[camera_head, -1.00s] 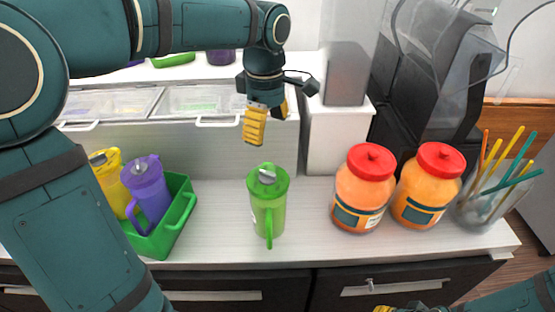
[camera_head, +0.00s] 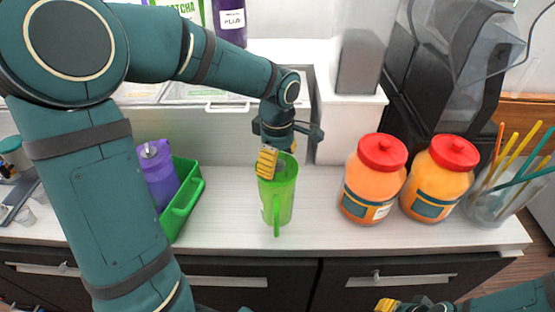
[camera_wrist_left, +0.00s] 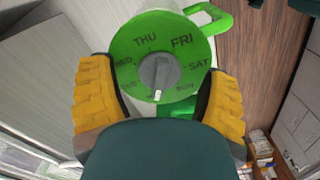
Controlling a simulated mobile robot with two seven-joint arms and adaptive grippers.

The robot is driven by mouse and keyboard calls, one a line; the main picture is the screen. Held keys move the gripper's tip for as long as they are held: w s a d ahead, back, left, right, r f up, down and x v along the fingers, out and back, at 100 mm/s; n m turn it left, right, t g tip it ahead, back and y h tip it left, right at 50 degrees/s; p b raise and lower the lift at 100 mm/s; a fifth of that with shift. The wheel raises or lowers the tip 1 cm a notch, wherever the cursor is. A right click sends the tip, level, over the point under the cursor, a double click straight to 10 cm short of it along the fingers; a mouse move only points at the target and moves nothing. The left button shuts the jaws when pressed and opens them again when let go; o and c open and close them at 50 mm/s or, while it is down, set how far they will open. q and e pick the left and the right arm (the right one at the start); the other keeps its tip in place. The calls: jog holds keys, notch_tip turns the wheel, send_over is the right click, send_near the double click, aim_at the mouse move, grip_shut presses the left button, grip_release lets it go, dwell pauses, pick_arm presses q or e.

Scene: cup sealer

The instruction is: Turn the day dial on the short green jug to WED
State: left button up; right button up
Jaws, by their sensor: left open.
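The short green jug (camera_head: 277,205) stands upright on the counter in the head view, its handle towards me. In the left wrist view, its round green lid (camera_wrist_left: 128,42) carries day names; WED is at the left, THU and FRI at the top, SAT at the right. The grey dial knob (camera_wrist_left: 158,72) has a white pointer aimed at the bottom, away from WED. My left gripper (camera_head: 268,165) is above the lid, open; in the left wrist view (camera_wrist_left: 158,100) its yellow fingers stand either side of the lid. My right gripper (camera_head: 388,305) shows only partly at the bottom edge.
Two orange jars (camera_head: 372,182) (camera_head: 438,180) with red lids and a cup of coloured sticks (camera_head: 498,198) stand to the right. A green crate (camera_head: 184,205) with a purple jug (camera_head: 158,175) is on the left. The counter around the green jug is clear.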

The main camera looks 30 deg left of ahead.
pick_arm(q)
jog(key=c, duration=1.3)
jog(key=shift+s, duration=0.1)
grip_shut()
jog(key=shift+f, duration=0.15)
